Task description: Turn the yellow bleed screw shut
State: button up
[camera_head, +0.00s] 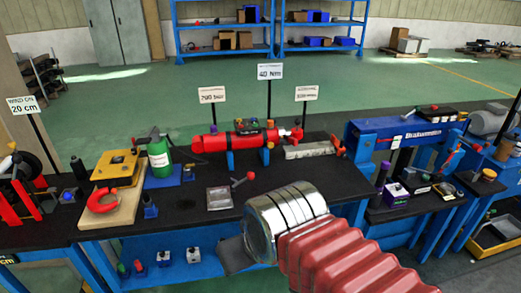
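I cannot single out the yellow bleed screw with certainty. A red horizontal cylinder (215,142) rests on blue supports in the middle of the dark workbench. A small cluster of coloured knobs (254,124), with green, yellow and red spots, sits on or just behind it; these are too small to tell apart. My arm, a shiny metal cylinder with a red ribbed sleeve, fills the lower right foreground. No gripper fingers can be made out, and the arm hides part of the bench front.
A green bottle (159,158) and a yellow box (116,164) stand left of the cylinder. Thin sign posts stand behind the cylinder. A blue press frame (405,133) is to the right. Green floor lies open behind.

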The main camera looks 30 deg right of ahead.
aim_at(270, 145)
jog(key=z, duration=0.05)
jog(key=i, duration=1)
jog(key=u, duration=0.05)
